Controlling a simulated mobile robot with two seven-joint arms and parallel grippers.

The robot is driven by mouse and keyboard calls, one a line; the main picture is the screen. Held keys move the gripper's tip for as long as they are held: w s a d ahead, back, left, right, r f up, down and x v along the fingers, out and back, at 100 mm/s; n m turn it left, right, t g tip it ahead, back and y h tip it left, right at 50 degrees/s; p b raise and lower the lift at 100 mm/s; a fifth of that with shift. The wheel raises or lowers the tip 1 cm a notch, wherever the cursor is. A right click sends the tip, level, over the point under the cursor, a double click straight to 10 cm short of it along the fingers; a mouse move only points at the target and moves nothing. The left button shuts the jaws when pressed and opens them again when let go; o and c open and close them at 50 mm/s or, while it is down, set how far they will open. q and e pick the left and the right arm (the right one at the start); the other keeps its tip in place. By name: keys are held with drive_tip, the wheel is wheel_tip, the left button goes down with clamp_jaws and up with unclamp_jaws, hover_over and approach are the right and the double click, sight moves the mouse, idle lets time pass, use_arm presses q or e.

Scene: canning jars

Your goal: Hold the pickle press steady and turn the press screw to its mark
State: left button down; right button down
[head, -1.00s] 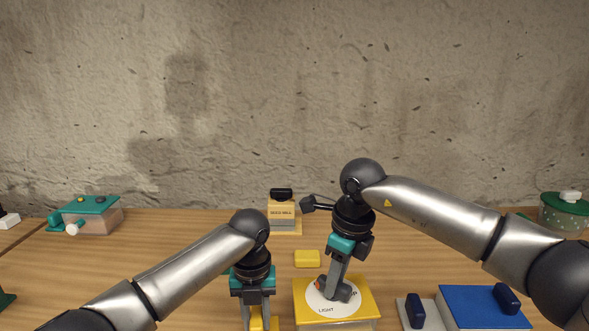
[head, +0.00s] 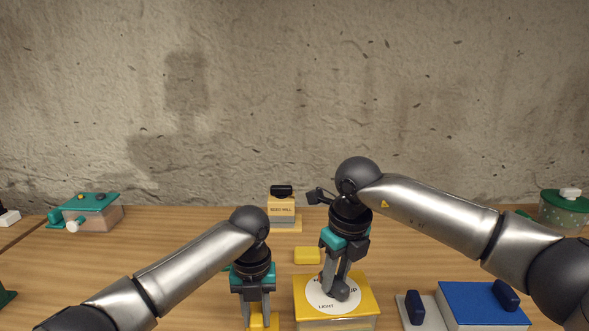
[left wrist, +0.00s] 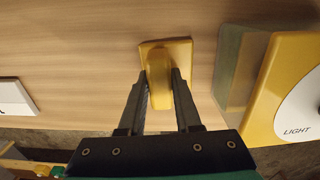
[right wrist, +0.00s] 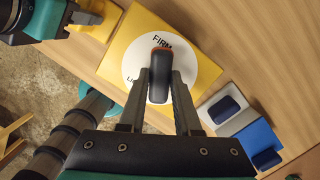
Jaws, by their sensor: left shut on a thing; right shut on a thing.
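The pickle press is a box with a yellow top (head: 367,302) at the front centre in the head view. Its white dial (right wrist: 134,55) carries LIGHT and FIRM. The press screw is a dark, bar-shaped knob (right wrist: 159,78) with an orange end, which lies close to FIRM in the right wrist view. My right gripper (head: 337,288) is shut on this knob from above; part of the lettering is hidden. My left gripper (head: 258,319) is shut on the upright yellow handle (left wrist: 158,72) beside the press, which stands on a yellow base piece (left wrist: 182,52).
A blue box (head: 480,302) and a pale plate with a dark knob (head: 414,310) stand right of the press. A small yellow block (head: 307,256) and the seed mill (head: 282,210) stand behind it. A teal-lidded box (head: 92,205) is at the far left.

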sight(342, 285)
drive_tip(key=c, duration=0.5)
unclamp_jaws()
drive_tip(key=r, duration=0.4)
drive_tip(key=s+r, duration=0.1)
drive_tip(key=r, duration=0.3)
drive_tip(key=d+r, duration=0.1)
drive_tip(key=r, duration=0.3)
drive_tip(key=shift+s, duration=0.25)
use_arm(q)
drive_tip(key=c, duration=0.5)
unclamp_jaws()
